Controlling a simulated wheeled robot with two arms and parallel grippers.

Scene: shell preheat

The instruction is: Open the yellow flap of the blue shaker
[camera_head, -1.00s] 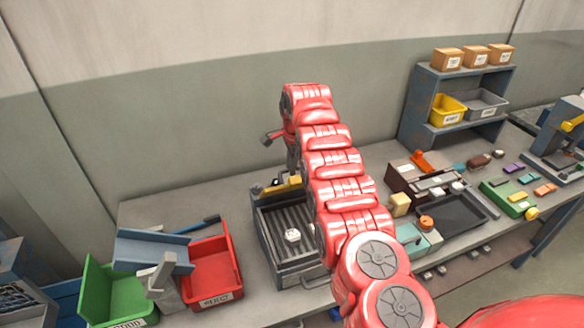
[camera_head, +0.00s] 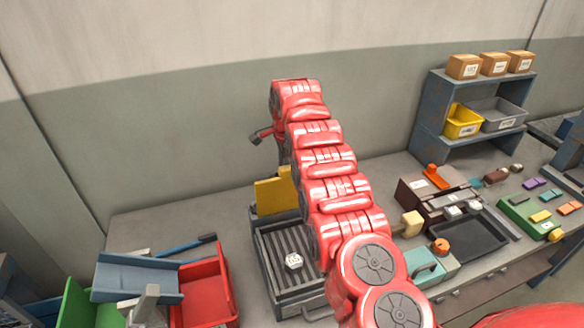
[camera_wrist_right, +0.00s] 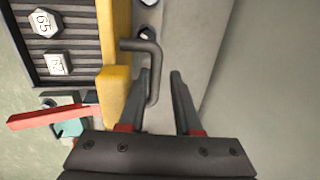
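The blue shaker (camera_head: 262,258) is a dark blue-grey tray with a ribbed floor on the bench. Its yellow flap (camera_head: 268,197) stands raised at the back edge, partly hidden behind my right arm. In the right wrist view the flap shows as a yellow strip (camera_wrist_right: 116,32) with a bent dark rod handle (camera_wrist_right: 148,47) on its side. My right gripper (camera_wrist_right: 165,78) is open. The rod's end reaches between its fingers, close to the left finger; I cannot tell whether they touch. The right fingers are hidden in the head view. My left gripper is not in view.
A pale hex piece (camera_head: 293,261) lies in the shaker. A red bin (camera_head: 205,300) and a blue chute-like piece (camera_head: 137,280) are at the left. A black tray (camera_head: 468,240) and small blocks are at the right. A shelf (camera_head: 428,125) stands behind.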

